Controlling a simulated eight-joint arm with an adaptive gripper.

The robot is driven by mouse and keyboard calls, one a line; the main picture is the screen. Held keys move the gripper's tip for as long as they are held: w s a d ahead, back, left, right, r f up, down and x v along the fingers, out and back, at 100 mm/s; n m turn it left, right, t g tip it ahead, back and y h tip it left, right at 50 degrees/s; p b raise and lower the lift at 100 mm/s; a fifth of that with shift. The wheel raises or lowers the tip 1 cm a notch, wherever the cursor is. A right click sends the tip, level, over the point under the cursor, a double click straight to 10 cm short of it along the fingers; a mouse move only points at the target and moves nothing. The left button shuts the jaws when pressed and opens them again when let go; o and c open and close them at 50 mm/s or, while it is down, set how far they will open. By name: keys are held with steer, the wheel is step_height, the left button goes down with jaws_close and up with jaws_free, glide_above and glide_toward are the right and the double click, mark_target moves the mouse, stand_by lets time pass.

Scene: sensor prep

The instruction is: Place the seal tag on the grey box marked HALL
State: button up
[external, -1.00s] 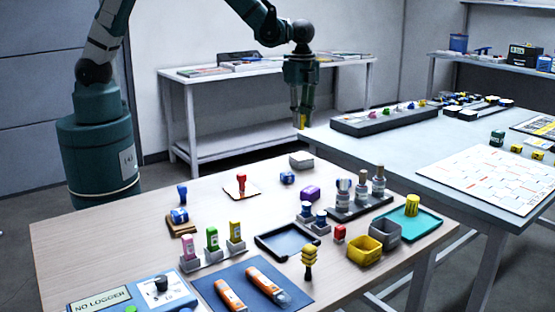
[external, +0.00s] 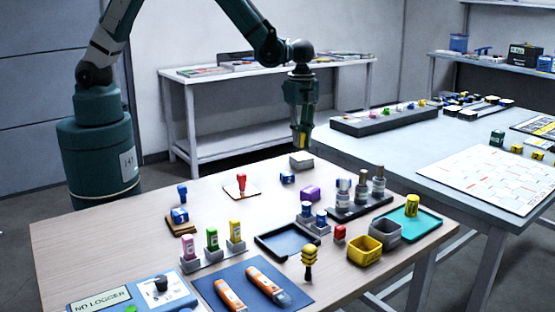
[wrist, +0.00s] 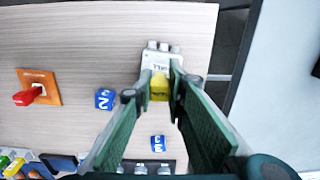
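My gripper (external: 302,140) points down and is shut on a yellow piece that I take to be the seal tag (wrist: 159,88). The fingers hold it by its sides in the wrist view. The small grey box (external: 301,160) lies at the far edge of the wooden table, just below my fingertips. In the wrist view the grey box (wrist: 155,60) shows beyond the tag, with dark lettering partly hidden by the fingers and tag. The tag appears to be above the box; I cannot tell whether they touch.
A blue numbered cube (external: 288,178) sits close to the box. The second table (external: 385,165) is to the right.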

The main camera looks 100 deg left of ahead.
steer(key=shift+f, duration=1.3)
steer(key=shift+f+b, duration=0.2)
steer(key=shift+b, duration=0.15)
steer(key=o, duration=0.6)
steer(key=shift+o, duration=0.2)
steer(key=shift+r, duration=0.2)
steer(key=shift+r+p, duration=1)
steer(key=shift+r, duration=5)
